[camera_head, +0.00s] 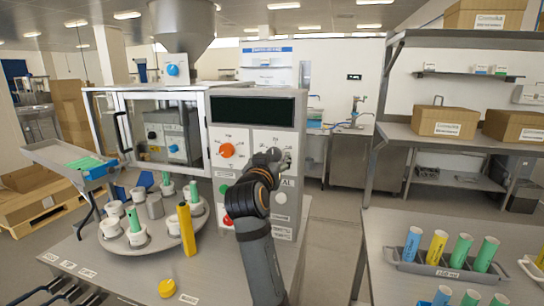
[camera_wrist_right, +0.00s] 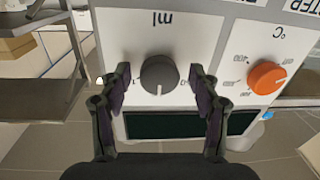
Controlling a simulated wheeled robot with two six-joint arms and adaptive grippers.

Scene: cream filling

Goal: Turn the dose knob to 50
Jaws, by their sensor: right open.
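The dose knob is a dark grey round knob (camera_wrist_right: 158,73) on the white panel marked "ml". In the right wrist view, which shows the panel upside down, its pale mark points toward the dark display. Its scale is mostly hidden by the fingers or too small to read. My right gripper (camera_wrist_right: 160,85) is open, with one finger on each side of the knob and visible gaps between. In the head view my right gripper (camera_head: 279,157) is at the panel's right half and largely covers the knob. My left gripper is not in view.
An orange temperature knob (camera_head: 227,150) sits beside the dose panel, below the dark display (camera_head: 250,110). A rack (camera_head: 440,268) of coloured tubes is on the right table.

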